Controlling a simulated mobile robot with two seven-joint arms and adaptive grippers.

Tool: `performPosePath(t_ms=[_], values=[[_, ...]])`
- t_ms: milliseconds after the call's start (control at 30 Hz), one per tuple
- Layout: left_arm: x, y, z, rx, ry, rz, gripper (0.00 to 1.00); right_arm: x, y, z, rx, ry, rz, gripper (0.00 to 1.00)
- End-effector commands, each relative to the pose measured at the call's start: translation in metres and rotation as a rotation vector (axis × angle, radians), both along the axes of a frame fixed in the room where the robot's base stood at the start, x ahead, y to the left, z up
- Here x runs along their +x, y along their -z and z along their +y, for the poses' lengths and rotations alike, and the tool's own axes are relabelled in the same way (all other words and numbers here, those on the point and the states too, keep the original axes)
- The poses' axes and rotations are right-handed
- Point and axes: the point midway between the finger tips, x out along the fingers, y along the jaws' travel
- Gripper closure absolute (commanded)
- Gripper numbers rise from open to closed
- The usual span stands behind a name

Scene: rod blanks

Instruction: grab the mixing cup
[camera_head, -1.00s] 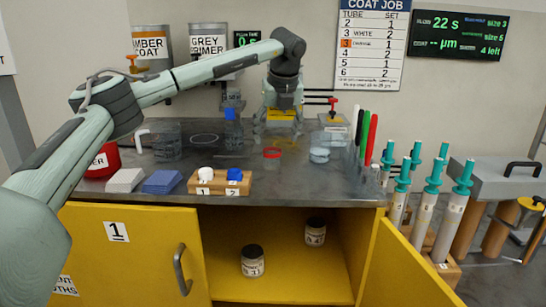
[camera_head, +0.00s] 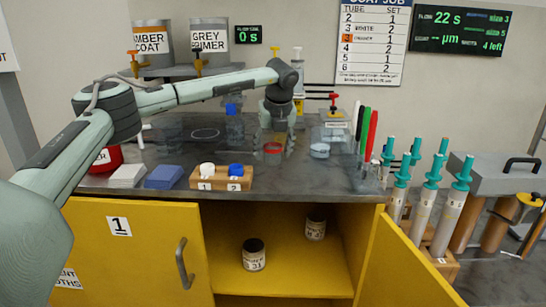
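My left gripper (camera_head: 275,146) hangs down over the middle of the workbench, at the end of the arm coming in from the left. Its fingers look spread, with a small red ring (camera_head: 273,148) low between or just in front of them. The ring may be the rim of a clear cup; the walls are too faint to tell, so I cannot be sure it is the mixing cup. No contact between fingers and ring can be made out. My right gripper is out of view.
A blue-capped bottle (camera_head: 234,125) stands left of the gripper, and a clear lidded container (camera_head: 319,150) stands right. A wooden block (camera_head: 221,183) with white and blue pieces sits at the front edge. Several pens (camera_head: 367,130) stand at right. The yellow cabinet door (camera_head: 405,262) hangs open below.

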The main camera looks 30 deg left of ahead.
Motion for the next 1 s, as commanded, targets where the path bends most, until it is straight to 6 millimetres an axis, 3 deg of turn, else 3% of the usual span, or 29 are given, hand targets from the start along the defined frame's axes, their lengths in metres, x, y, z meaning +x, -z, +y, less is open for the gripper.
performPosePath(t_ms=[33,200,633,867,1000], values=[[0.0,0.0,0.0,0.0,0.0,0.0,0.49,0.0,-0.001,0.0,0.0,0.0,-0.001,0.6],[0.0,0.0,0.0,0.0,0.0,0.0,0.69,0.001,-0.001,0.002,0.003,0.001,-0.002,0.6],[0.001,-0.008,0.0,-0.001,0.0,-0.002,0.7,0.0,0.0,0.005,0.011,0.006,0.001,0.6],[0.001,-0.038,-0.001,-0.001,0.0,-0.004,0.7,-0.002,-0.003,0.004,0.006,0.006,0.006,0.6],[-0.019,-0.053,-0.012,0.0,0.004,-0.003,0.7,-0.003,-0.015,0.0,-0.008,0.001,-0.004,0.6]])
